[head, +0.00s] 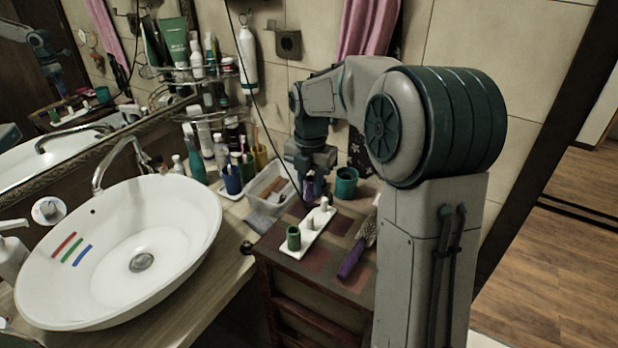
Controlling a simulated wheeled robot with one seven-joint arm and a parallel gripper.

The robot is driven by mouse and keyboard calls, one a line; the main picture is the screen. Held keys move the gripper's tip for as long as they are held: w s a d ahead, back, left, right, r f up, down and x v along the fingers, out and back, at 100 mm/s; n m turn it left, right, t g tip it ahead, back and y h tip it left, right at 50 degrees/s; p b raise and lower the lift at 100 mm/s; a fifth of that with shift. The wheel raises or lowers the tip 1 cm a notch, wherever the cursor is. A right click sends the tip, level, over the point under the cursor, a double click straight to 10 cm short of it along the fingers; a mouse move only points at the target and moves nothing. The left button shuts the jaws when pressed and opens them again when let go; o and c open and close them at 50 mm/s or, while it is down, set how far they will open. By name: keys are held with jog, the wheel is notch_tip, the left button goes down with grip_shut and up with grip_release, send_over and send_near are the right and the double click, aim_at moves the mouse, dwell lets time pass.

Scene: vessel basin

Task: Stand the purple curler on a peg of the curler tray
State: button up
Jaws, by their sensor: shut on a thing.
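The curler tray (316,236) is a narrow white strip with upright white pegs on the dark, patterned top of a small wooden stand. A green curler (293,238) stands on its near end. A middle peg (309,222) and a far peg (325,203) show bare. My gripper (310,178) points down near the tray's far end, shut on the purple curler (309,188). The curler looks roughly upright. Part of it is hidden by the fingers, and I cannot tell whether its lower end touches anything.
A teal cup (346,183) stands just right of my gripper. A clear bin (269,192) is to the left. A purple-handled brush (352,258) lies right of the tray. The white basin (120,240) is at left, with bottles and a rack behind.

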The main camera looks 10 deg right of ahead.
aim_at(310, 216)
jog(key=shift+s+a+f+b, duration=0.15)
jog(key=shift+f+b, duration=0.35)
jog(key=shift+f, duration=0.15)
notch_tip(310, 216, down, 3)
jog(key=b, duration=0.2)
jog(key=shift+f+b, duration=0.15)
jog(key=shift+b, duration=0.25)
jog(key=shift+p, duration=0.35)
dwell(0.5)
jog(key=shift+f, duration=0.15)
jog(key=shift+f+b, duration=1.35)
jog(key=shift+f, duration=0.85)
